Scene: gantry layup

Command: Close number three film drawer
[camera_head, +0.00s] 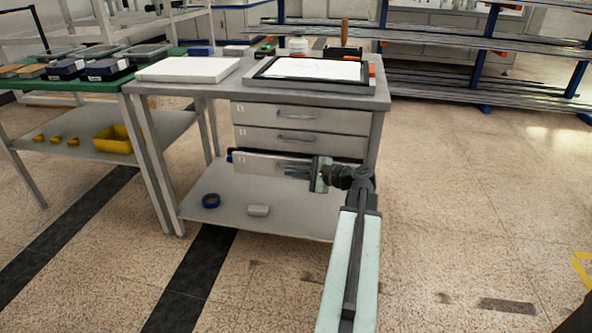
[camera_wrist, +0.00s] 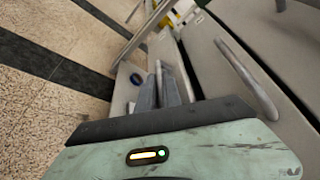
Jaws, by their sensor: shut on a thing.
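The number three film drawer (camera_head: 262,163) is the lowest of three pale grey drawers under the bench. Its front stands forward of the two above, with a dark gap over it, so it is partly open. My gripper (camera_head: 290,170) is at the middle of this front, shut on its handle, which the fingers mostly hide. In the wrist view my fingers (camera_wrist: 165,88) lie close together against the drawer front (camera_wrist: 163,48). The middle drawer (camera_head: 275,140) and top drawer (camera_head: 260,115) are shut.
The bench's lower shelf (camera_head: 225,218) holds a blue tape roll (camera_head: 211,201) and a pale block (camera_head: 258,210). A bench leg (camera_head: 372,135) stands right of the drawers. A green table (camera_head: 110,85) is at left. The floor at right is clear.

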